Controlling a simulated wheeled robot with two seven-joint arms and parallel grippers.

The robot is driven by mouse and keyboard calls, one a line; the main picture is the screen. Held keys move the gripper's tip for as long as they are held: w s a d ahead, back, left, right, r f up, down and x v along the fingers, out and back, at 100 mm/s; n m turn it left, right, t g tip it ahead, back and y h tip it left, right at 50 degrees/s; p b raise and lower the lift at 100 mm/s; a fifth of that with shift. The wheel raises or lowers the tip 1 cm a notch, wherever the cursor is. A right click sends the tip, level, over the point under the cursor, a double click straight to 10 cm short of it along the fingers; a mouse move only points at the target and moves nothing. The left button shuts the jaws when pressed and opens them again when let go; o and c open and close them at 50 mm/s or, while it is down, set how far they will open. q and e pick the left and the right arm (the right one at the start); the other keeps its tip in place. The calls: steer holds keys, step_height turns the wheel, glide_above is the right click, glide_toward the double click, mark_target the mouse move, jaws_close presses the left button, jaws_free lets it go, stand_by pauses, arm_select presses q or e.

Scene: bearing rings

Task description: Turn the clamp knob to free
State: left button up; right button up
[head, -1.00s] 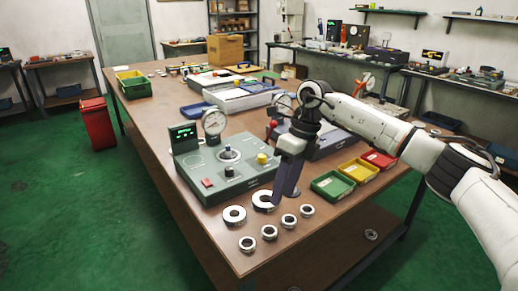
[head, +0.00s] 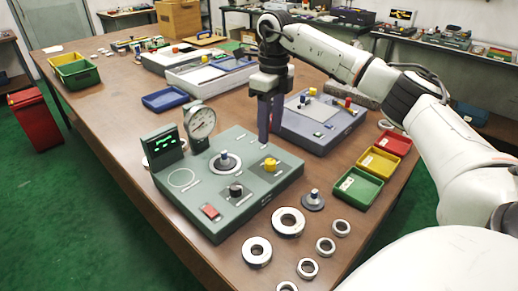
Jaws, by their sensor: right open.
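A grey-green gauge fixture (head: 200,228) stands on the brown table. On its top are a yellow knob (head: 270,164), a black knob (head: 236,190), a red button (head: 209,212) and a round seat with a blue-tipped post (head: 225,161). I cannot tell from the picture which knob is the clamp knob, nor how it is set. My right gripper (head: 270,138) points down over the far right edge of the fixture, beyond the yellow knob and apart from it. It is open and empty. My left gripper is not in view.
A dial gauge (head: 201,122) and a green display (head: 168,146) rise at the fixture's back. A blue-grey fixture (head: 318,141) stands behind right. Green (head: 358,188), yellow and red bins line the right edge.

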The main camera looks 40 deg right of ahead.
mark_target(270, 161)
steer(key=f, duration=0.9)
steer(key=shift+s+a+f, duration=0.15)
steer(key=shift+s+a, duration=0.05)
steer(key=shift+s, duration=0.1)
steer(key=c, duration=1)
